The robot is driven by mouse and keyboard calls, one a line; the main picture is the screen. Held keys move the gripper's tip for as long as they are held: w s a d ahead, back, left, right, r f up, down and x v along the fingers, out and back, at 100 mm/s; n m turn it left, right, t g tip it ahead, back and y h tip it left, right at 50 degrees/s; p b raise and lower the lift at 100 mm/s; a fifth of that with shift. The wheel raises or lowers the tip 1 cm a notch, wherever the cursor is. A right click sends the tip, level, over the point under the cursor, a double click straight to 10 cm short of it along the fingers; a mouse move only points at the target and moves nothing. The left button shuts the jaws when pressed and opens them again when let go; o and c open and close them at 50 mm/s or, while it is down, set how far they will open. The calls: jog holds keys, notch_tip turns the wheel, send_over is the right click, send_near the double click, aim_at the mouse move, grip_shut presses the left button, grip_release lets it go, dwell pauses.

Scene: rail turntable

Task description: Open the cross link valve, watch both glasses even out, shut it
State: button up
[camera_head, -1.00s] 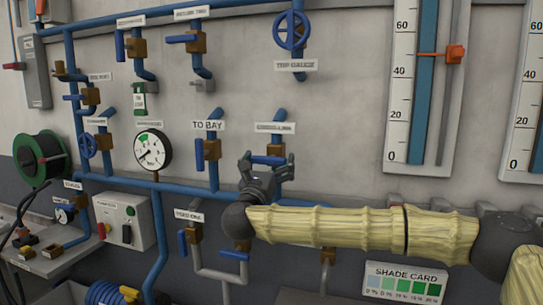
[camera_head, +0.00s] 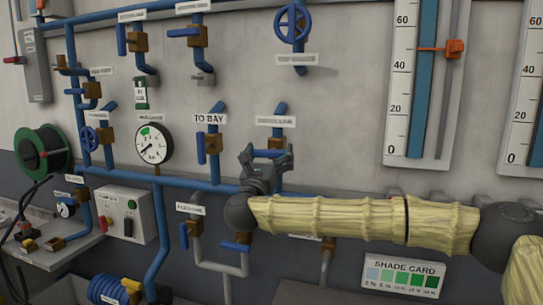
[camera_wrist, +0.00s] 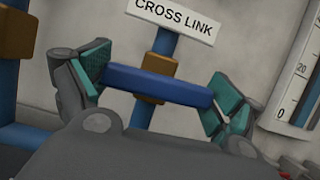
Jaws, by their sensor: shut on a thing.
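The cross link valve has a brown body (camera_wrist: 160,64) on a blue pipe under its CROSS LINK sign (camera_wrist: 172,14). Its blue lever (camera_wrist: 158,84) lies crosswise to the pipe; it also shows in the head view (camera_head: 270,153). My gripper (camera_wrist: 153,90) is shut on the lever, with a green-padded finger at each end of it. In the head view my gripper (camera_head: 266,165) covers the pipe below the valve. The left glass (camera_head: 422,85) shows blue up to the picture's top edge.
An orange pointer (camera_head: 453,48) sits on a rod beside the left glass. The TO BAY valve (camera_head: 209,145) is just left of my gripper. A blue lever (camera_head: 237,247) is below my wrist. A round gauge (camera_head: 152,144) and a shade card (camera_head: 402,275) are on the wall.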

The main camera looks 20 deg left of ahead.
jog(key=n+y+b, duration=0.2)
jog(key=n, duration=0.2)
jog(key=shift+s+a+r, duration=0.1)
jog(key=n+g+y+b, duration=0.1)
jog(key=n+y+b, duration=0.1)
jog(key=n, duration=0.2)
jog(key=shift+r, duration=0.1)
jog(key=n+g+y, duration=0.1)
jog(key=n, duration=0.2)
jog(key=n+g+y, duration=0.1)
jog(key=n, duration=0.3)
jog(key=shift+s+a+r, duration=0.1)
jog(key=shift+a, duration=0.05)
jog(key=n+g, duration=0.1)
jog(key=n, duration=0.1)
jog(key=shift+n+p, duration=0.3)
jog(key=shift+a+f+n+g+y+p, duration=0.15)
jog(key=shift+n+g+p, duration=0.1)
jog(key=shift+n, duration=0.2)
jog(key=shift+d+f+n+g+y+p, duration=0.15)
jog(key=shift+n+g, duration=0.1)
jog(key=shift+n, duration=0.2)
jog(key=shift+a, duration=0.1)
jog(key=shift+f, duration=0.15)
